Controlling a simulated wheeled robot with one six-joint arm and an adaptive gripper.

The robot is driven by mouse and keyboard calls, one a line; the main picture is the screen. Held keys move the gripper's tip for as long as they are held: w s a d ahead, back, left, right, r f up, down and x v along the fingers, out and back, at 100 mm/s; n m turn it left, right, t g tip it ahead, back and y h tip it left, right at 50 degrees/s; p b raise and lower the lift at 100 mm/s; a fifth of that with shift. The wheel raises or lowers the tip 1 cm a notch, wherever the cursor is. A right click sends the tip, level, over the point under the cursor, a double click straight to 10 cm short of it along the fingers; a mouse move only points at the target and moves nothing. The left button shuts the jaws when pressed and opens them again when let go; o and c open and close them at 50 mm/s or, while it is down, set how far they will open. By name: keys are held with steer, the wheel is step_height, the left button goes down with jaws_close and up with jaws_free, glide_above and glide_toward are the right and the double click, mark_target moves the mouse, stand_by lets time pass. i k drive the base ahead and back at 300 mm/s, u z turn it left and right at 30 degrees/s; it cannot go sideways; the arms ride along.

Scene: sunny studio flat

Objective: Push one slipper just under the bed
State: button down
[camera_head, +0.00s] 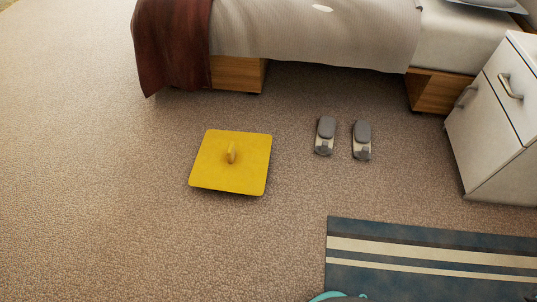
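Two grey slippers with pale soles lie side by side on the carpet in front of the bed. The left slipper (325,136) and the right slipper (362,140) both rest flat, a short way out from the bed's edge. The bed (315,38) has a pale cover that hangs over its side. A dark open gap shows beneath it between two wooden base blocks (236,74). My gripper is not in this view.
A yellow square piece (218,170) with a small upright knob lies left of the slippers. A white cabinet (487,160) stands at the right. A blue striped rug (430,255) lies in front. Carpet between slippers and bed is clear.

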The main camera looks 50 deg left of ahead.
mark_target(326, 132)
steer(key=u, duration=1.5)
steer(key=i, duration=1)
